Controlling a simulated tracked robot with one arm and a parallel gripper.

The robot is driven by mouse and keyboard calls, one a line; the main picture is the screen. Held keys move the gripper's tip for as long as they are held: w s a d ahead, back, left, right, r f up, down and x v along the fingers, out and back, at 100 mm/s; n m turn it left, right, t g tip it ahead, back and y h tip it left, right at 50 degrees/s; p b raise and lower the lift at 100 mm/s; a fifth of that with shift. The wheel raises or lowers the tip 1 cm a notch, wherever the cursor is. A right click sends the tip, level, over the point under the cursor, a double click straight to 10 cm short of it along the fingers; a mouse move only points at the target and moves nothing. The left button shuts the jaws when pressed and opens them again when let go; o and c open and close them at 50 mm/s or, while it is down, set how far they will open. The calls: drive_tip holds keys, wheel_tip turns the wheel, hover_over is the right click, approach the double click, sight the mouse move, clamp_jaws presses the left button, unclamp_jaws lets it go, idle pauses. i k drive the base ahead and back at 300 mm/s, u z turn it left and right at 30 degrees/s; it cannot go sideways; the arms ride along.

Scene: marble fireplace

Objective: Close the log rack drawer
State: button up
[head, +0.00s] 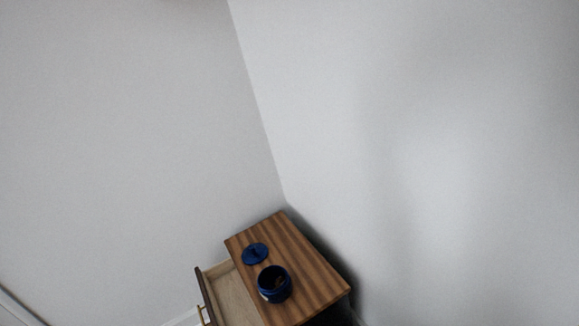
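A wooden cabinet with a striped brown top (313,275) stands in the corner at the bottom of the head view. Its drawer (228,293) is pulled out toward the left, and its pale inside shows. The drawer front (205,296) is dark wood with a small brass-coloured handle (201,314) on its outer side. The lower part of the drawer and cabinet is cut off by the picture edge. I cannot tell whether this cabinet is the log rack. My gripper is not in view.
A dark blue open pot (274,284) and a round blue lid (255,254) stand on the cabinet top. Plain grey walls (120,130) meet in a corner behind the cabinet. A white baseboard (183,319) runs left of the drawer.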

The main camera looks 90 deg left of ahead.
sight(227, 302)
drive_tip(key=k, duration=1.25)
drive_tip(key=u, duration=3.1)
drive_tip(key=i, duration=0.5)
